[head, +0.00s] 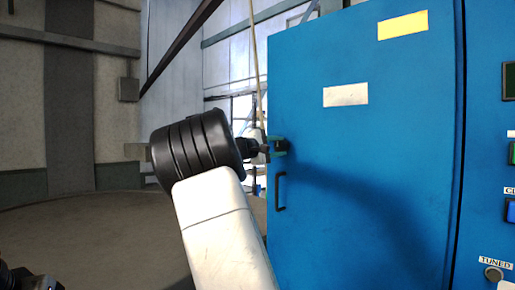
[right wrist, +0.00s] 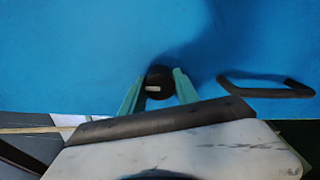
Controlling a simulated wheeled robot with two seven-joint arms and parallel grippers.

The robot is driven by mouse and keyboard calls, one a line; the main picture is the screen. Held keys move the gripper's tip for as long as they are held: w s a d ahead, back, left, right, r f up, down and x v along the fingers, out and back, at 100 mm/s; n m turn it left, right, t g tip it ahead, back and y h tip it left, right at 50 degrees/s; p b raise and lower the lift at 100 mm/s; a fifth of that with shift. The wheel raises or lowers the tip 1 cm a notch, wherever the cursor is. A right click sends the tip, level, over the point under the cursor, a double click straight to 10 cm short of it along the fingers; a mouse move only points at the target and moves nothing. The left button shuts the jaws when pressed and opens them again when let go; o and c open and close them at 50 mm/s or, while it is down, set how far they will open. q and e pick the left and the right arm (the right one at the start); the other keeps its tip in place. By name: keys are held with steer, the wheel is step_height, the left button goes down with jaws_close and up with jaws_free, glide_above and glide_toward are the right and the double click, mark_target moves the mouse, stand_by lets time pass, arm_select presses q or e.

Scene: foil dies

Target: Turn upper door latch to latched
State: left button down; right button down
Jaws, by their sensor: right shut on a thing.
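The upper door latch is a small dark round knob (right wrist: 160,76) with a pale mark, on the blue cabinet door (head: 365,180). My right gripper (head: 280,146) is at the door's left edge, above the door handle. In the right wrist view its two green fingers (right wrist: 158,84) stand one on each side of the knob, shut on it. In the head view the knob is mostly hidden by the fingers. The pale mark lies about level in the right wrist view; I cannot tell the latch's state from it. My left gripper's fingers do not show.
A black door handle (head: 280,192) sits just below the latch; it also shows in the right wrist view (right wrist: 266,86). The door looks closed. A control panel with buttons (head: 495,273) is at the right. Open floor (head: 90,235) lies to the left.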

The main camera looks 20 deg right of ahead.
stand_by(0.5)
steer(key=c, duration=0.9)
jaws_free()
steer(key=v, duration=0.8)
steer(key=shift+d+f, duration=0.1)
